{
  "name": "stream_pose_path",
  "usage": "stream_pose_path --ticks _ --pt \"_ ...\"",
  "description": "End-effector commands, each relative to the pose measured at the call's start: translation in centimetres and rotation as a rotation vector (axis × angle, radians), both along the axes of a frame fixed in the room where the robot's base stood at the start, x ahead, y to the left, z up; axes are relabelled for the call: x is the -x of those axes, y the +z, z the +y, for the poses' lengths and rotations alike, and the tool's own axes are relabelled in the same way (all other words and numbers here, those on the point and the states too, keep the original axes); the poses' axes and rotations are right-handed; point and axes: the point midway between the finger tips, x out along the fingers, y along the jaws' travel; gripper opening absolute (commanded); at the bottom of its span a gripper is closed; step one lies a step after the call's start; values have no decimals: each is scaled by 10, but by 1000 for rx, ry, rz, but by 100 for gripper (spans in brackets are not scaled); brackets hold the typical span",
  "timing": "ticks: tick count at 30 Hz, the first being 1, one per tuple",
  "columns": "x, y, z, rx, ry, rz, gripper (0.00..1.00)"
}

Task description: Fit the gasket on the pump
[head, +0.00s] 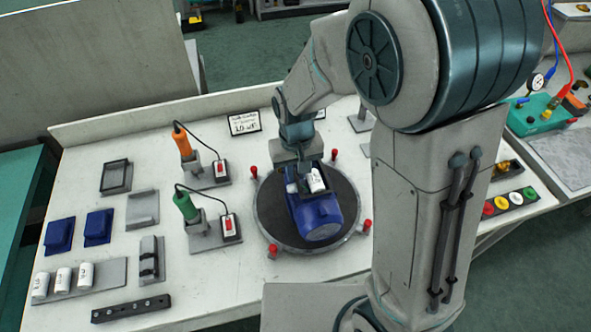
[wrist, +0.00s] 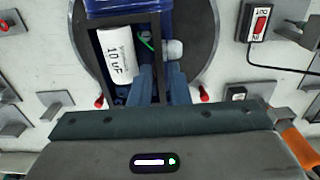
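The blue pump (head: 318,217) lies on the round dark turntable, partly under my arm. Its open box holds a white capacitor marked 10 uF (wrist: 117,55) and a green wire. A black rectangular frame, which looks like the gasket (wrist: 99,70), lies around the box opening in the wrist view; I cannot tell whether it is fully seated. My gripper (wrist: 160,75) is over the box, its blue fingers close together astride the frame's right side. Their tips are partly hidden. Another dark rectangular frame (head: 116,177) lies on a stand at the left of the bench.
The turntable (head: 265,208) has red knobs around its rim. An orange-handled tool (head: 182,146) and a green-handled tool (head: 185,205) stand left of it with corded switches. Two blue covers (head: 97,227), an empty-looking grey holder (head: 142,208) and spare capacitors (head: 63,278) are farther left.

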Motion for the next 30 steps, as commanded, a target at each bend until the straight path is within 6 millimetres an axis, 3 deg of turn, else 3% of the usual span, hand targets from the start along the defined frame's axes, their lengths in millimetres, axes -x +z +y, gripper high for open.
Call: stream_pose_path --ticks 9,17,20,21,30 --pt "0 18 0 0 0 0 16" --pt "0 18 0 0 0 0 16" --pt "0 18 0 0 0 0 38" --pt "0 18 0 0 0 0 42" --pt "0 19 0 0 0 0 42"
